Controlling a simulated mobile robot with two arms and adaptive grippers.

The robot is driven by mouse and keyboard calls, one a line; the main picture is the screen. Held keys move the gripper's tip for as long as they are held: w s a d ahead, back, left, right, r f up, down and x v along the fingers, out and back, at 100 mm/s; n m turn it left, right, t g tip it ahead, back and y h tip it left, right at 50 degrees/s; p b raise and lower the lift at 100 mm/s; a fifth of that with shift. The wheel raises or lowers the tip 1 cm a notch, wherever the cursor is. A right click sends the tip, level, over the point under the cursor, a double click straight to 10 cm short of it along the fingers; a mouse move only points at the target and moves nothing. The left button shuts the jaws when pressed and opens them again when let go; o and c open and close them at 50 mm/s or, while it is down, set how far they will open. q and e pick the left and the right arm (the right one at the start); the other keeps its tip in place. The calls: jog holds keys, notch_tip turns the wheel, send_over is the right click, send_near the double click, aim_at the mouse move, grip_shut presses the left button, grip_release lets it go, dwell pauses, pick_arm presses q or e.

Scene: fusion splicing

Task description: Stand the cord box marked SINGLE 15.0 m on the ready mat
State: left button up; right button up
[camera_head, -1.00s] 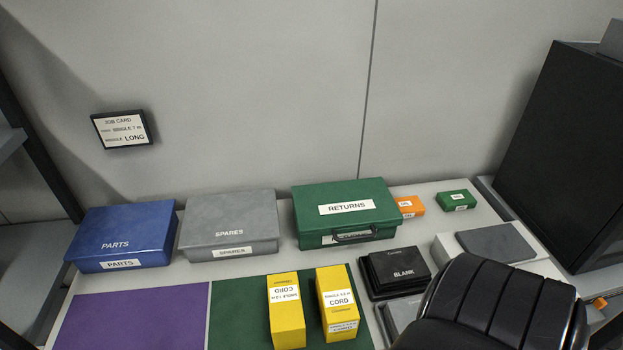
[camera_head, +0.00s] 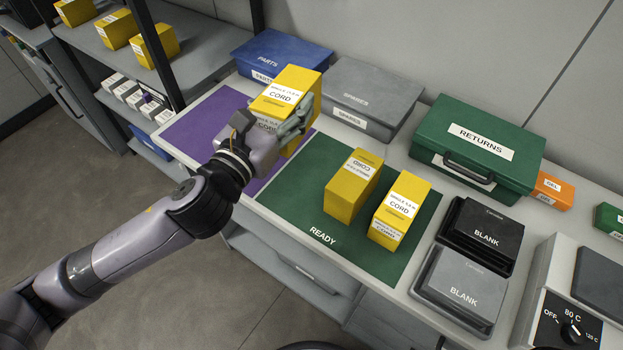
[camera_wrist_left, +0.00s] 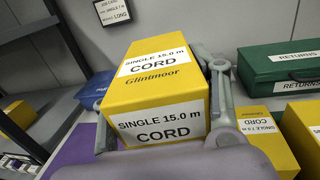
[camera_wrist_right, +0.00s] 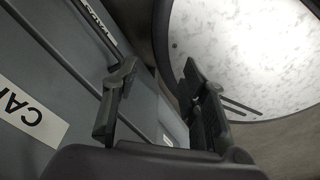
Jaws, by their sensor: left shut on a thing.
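My left gripper (camera_head: 276,134) is shut on a yellow cord box (camera_head: 301,82). In the left wrist view the box (camera_wrist_left: 158,85) reads SINGLE 15.0 m CORD, Glintmoor, and sits between the two fingers (camera_wrist_left: 165,112). In the head view the box is over the purple mat (camera_head: 193,131), near the green mat's left edge; I cannot tell if it touches the mat. The green ready mat (camera_head: 319,236) bears two other yellow cord boxes (camera_head: 351,187) (camera_head: 400,212), both upright. My right gripper (camera_wrist_right: 160,105) shows in the right wrist view with its fingers apart and nothing between them.
Behind the mats stand a blue PARTS case (camera_head: 284,52), a grey SPARES case (camera_head: 368,95) and a green RETURNS case (camera_head: 478,150). Two BLANK trays (camera_head: 484,238) (camera_head: 459,287) lie right of the green mat. Its left part is bare. More yellow boxes (camera_head: 155,45) stand on a shelf at left.

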aim_at(307, 85)
pick_arm(q)
jog(key=d, duration=0.1)
jog(key=w+d+r+m+h, duration=0.1)
jog(key=d+r+g+h+b, duration=0.1)
jog(key=shift+w+d, duration=0.3)
jog(key=shift+w, duration=0.1)
jog(key=shift+w+d+r+m, duration=0.1)
jog(key=shift+d+m, duration=0.05)
jog(key=shift+m, duration=0.15)
jog(key=shift+f+b, duration=0.3)
jog(key=shift+f, duration=0.05)
jog(key=shift+f+b, duration=1.6)
jog(key=shift+f, duration=7.85)
pick_arm(e)
jog(key=shift+s+d+f, duration=0.15)
jog(key=shift+f, duration=0.75)
jog(key=shift+s+d+f, duration=0.15)
jog(key=shift+d+f, duration=0.05)
jog(key=shift+f, duration=0.75)
jog(key=shift+s+d+f, duration=0.15)
jog(key=shift+f, duration=0.75)
pick_arm(q)
jog(key=shift+f, duration=0.15)
jog(key=o, duration=1.3)
pick_arm(e)
jog(key=shift+d+f, duration=0.1)
jog(key=shift+d, duration=0.1)
